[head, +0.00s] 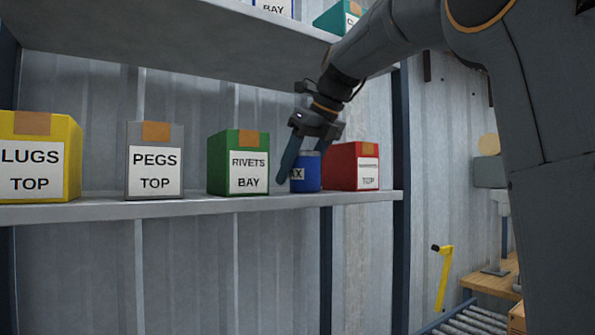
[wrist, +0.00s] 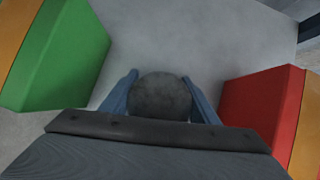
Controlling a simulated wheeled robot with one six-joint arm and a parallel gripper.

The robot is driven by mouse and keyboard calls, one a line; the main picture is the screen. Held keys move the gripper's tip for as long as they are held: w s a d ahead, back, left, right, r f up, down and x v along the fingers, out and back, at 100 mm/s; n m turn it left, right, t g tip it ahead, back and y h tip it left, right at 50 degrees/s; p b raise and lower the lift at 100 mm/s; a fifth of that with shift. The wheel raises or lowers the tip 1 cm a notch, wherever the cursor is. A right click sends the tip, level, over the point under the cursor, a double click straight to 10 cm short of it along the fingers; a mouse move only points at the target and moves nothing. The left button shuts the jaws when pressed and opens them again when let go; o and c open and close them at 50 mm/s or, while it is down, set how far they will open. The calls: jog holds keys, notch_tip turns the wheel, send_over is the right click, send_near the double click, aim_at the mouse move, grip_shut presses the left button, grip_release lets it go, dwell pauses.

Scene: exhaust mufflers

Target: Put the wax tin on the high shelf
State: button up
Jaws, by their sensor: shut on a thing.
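The wax tin (head: 306,172) is a blue cylinder with a partly hidden label ending in "AX". It is upright on or just at the shelf (head: 110,210), between a green box and a red box. My gripper (head: 303,166) comes down from above and is shut on the tin, one finger on each side. In the wrist view the tin's round grey top (wrist: 160,94) sits between the two blue fingers. I cannot tell whether its base touches the shelf.
The green "RIVETS BAY" box (head: 238,163) is close on the left, the red box (head: 354,166) close on the right.

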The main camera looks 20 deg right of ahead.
jog(key=shift+f, duration=0.1)
jog(key=o, duration=1.3)
jog(key=v, duration=0.7)
jog(key=shift+s+d+r+b, duration=0.1)
jog(key=shift+r+b, duration=0.25)
